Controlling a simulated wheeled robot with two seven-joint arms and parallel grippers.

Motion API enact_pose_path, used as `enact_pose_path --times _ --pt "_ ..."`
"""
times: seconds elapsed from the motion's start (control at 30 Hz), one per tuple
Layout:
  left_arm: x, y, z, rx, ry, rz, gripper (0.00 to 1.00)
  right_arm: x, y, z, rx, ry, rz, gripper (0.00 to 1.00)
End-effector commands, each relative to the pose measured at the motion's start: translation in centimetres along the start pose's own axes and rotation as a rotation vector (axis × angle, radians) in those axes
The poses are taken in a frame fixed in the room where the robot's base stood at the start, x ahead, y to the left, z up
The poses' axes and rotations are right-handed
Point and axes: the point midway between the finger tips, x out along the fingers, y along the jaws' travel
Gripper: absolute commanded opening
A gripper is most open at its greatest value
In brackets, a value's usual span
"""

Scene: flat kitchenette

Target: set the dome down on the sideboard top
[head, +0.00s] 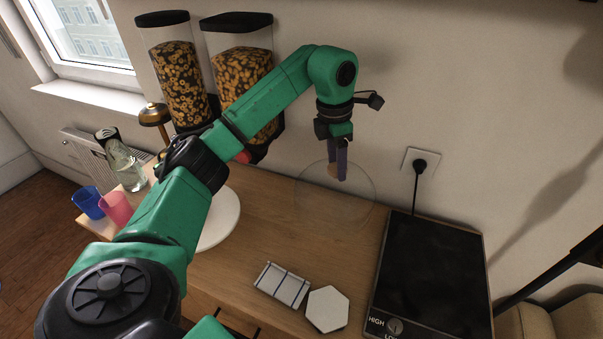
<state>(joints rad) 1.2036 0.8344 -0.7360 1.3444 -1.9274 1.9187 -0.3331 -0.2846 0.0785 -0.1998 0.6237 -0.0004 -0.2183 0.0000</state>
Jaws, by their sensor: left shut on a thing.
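The dome (318,205) is clear glass, faint against the wall and wood, with a light brown knob on top. My left gripper (338,172) points down and is shut on the dome's knob. The dome looks upright over the back of the wooden sideboard top (265,232), left of the black hot plate. I cannot tell whether its rim touches the wood or hangs just above it. My right gripper is not in view.
A black hot plate (430,265) lies at the right. A white round plate (222,222), cereal dispensers (238,70), a glass bottle (124,168), blue cup (88,203) and pink cup (116,208) stand left.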

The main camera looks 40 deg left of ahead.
Motion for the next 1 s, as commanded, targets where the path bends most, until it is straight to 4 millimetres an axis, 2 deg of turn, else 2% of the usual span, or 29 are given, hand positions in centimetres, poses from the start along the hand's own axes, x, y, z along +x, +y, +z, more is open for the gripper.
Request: enact_pose_path --times 0.1,0.2,0.4,0.57,0.73,0.77,0.8,0.83,1.0 --pt "2.6 0.0 -0.5 -0.001 0.005 -0.002 0.00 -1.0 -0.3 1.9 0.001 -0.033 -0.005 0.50" --pt "4.2 0.0 -0.6 -0.001 0.003 -0.002 0.00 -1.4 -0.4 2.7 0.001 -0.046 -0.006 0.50" --pt "7.8 0.0 -1.0 0.000 0.002 -0.002 0.00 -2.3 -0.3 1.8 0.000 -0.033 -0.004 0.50" --pt "8.2 0.0 -1.0 0.000 -0.001 0.001 0.00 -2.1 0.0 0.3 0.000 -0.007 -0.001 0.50" --pt "8.6 0.0 -1.1 0.000 0.000 0.001 0.00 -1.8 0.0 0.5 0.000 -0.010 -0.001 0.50" --pt "8.7 0.0 -1.1 0.000 0.001 0.001 0.62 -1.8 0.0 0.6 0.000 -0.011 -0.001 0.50" --pt "8.6 0.0 -1.1 0.000 0.001 0.001 0.77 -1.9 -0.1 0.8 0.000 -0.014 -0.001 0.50" --pt "8.6 0.0 -1.1 0.000 0.001 0.001 0.88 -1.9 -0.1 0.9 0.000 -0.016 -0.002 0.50" --pt "8.5 0.0 -1.1 0.000 0.001 0.001 0.88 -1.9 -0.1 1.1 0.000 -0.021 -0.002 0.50"
